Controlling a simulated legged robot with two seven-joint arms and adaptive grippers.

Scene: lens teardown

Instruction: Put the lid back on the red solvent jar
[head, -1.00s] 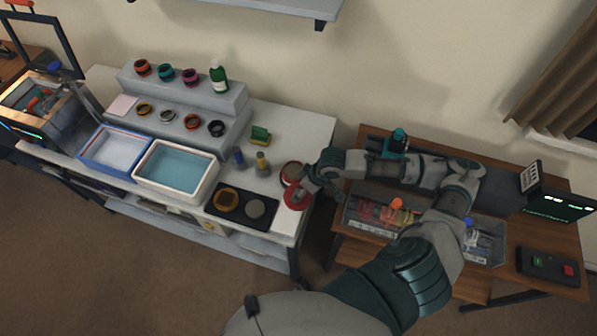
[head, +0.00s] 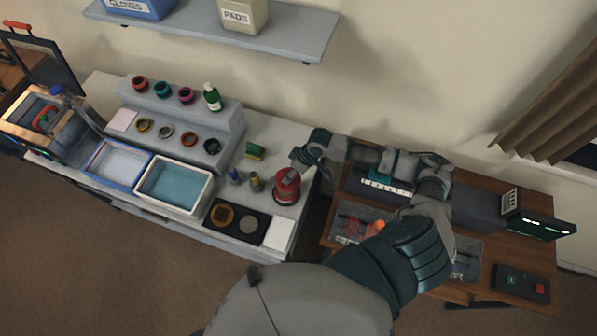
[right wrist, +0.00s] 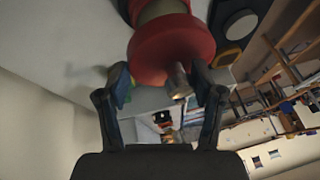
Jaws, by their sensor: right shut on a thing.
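The red solvent jar (head: 284,194) stands on the right end of the white bench, in the head view. My right gripper (head: 299,163) is over it and shut on the red lid. In the right wrist view the round red lid (right wrist: 160,48) with its short knob (right wrist: 179,82) lies between the fingers of the right gripper (right wrist: 164,84). The jar's body (right wrist: 158,11) shows right behind the lid, lined up with it. I cannot tell whether the lid touches the rim. My left gripper is not in view.
Two small bottles (head: 255,182) stand just left of the jar. A black tray (head: 238,237) with round parts and a white pad (head: 280,233) lie in front. A blue-filled basin (head: 175,185) is farther left. A wooden table (head: 520,255) stands right.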

